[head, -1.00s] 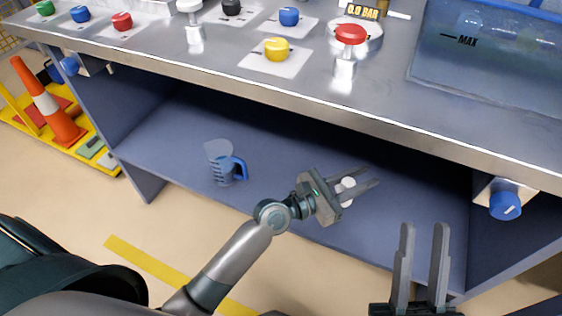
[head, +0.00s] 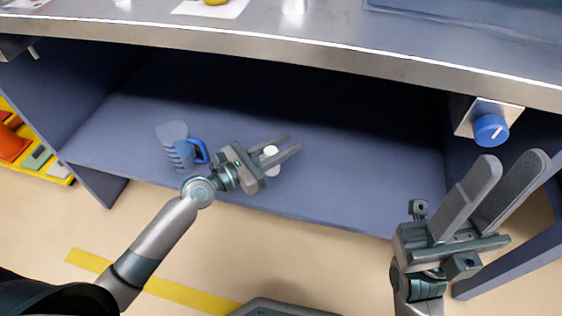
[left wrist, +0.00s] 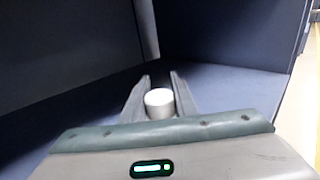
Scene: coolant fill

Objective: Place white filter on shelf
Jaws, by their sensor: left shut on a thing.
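The white filter (head: 271,159) is a small white cylinder between the fingers of my left gripper (head: 284,150), which is shut on it. It is inside the bench opening, at or just above the blue shelf (head: 330,190); I cannot tell if it touches. In the left wrist view the filter (left wrist: 159,103) stands upright between the two fingers (left wrist: 160,95), with its flat top showing. My right gripper (head: 500,195) is open and empty in front of the bench at the right.
A clear measuring jug (head: 178,148) with a blue handle stands on the shelf, left of my left gripper. A blue knob (head: 490,130) sticks out at the right of the opening. The steel bench top (head: 300,38) overhangs the shelf. The shelf right of the filter is clear.

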